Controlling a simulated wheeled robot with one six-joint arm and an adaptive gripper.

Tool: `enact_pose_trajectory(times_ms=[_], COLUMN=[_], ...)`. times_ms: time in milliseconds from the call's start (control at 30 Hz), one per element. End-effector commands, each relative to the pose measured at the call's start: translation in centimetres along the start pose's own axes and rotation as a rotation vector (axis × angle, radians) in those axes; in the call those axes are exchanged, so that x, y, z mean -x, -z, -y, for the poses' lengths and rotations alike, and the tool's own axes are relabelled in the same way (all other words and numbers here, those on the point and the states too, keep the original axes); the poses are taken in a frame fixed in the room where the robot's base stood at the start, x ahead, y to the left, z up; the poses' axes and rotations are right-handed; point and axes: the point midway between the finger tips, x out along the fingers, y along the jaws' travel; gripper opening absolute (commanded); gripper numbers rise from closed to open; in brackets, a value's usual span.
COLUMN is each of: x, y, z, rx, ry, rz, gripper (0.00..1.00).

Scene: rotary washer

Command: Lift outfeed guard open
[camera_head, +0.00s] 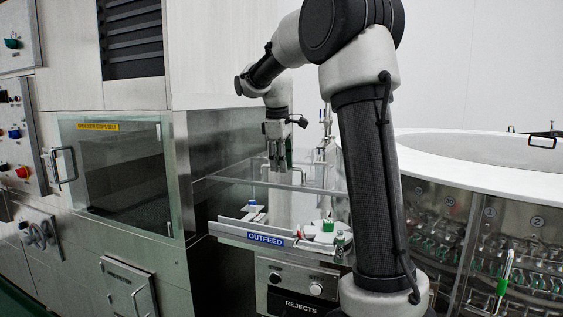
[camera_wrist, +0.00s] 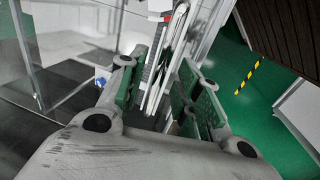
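The outfeed guard is a clear panel (camera_head: 322,181) lying roughly flat over the outfeed, with a pale bar handle (camera_head: 285,168) on it. My gripper (camera_head: 281,167) points down at this handle from above. In the wrist view my gripper (camera_wrist: 163,92) has its two green-padded fingers apart. The light handle bar (camera_wrist: 164,75) appears in the gap between them, with space on both sides. I cannot tell whether the fingertips reach below the bar. A blue OUTFEED label (camera_head: 266,239) marks the front edge below the guard.
A steel cabinet with a framed window (camera_head: 122,165) stands left of the guard. A large round washer with a white rim (camera_head: 480,150) stands on the right. Below the outfeed is a REJECTS panel (camera_head: 301,305) with knobs. Small vials and a green-topped part (camera_head: 327,225) sit near the outfeed.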

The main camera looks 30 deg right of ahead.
Motion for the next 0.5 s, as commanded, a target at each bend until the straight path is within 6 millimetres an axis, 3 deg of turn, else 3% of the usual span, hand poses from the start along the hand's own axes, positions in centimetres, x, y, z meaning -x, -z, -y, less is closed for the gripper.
enact_pose_trajectory(times_ms=[67, 233, 500], x=[0.02, 0.03, 0.09], y=[0.00, 0.00, 0.00], z=[0.00, 0.01, -0.01], rx=[0.000, 0.000, 0.000], ry=[0.000, 0.000, 0.000], rz=[0.000, 0.000, 0.000], gripper=[0.32, 0.01, 0.00])
